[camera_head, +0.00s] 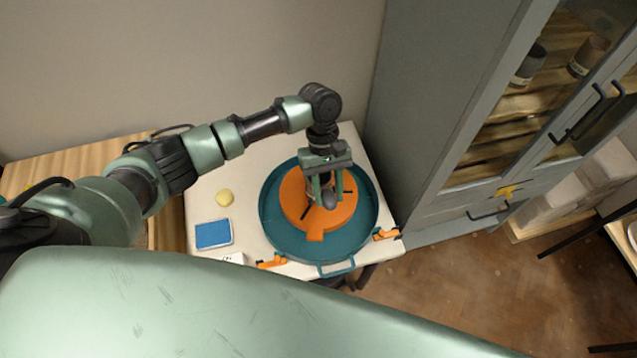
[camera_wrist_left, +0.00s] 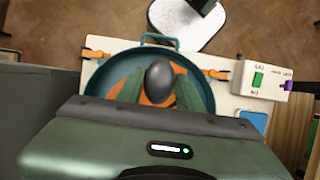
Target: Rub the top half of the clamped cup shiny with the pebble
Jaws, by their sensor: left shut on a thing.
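My left gripper (camera_head: 324,196) reaches down over the orange wheel disc (camera_head: 318,234), which sits inside a round teal pan (camera_head: 280,238). Its fingers are shut on a smooth dark grey pebble (camera_head: 329,201). The pebble also shows between the green fingers in the left wrist view (camera_wrist_left: 159,82). I cannot make out the clamped cup; the gripper and pebble cover the middle of the disc. Whether the pebble touches anything below cannot be told. Small dark pieces lie on the disc beside the gripper.
The pan stands on a pale table (camera_head: 205,185), held by orange clamps (camera_head: 386,234). A white switch box (camera_wrist_left: 260,80) is at the table's edge. A tall grey cabinet (camera_head: 430,110) stands close on the right.

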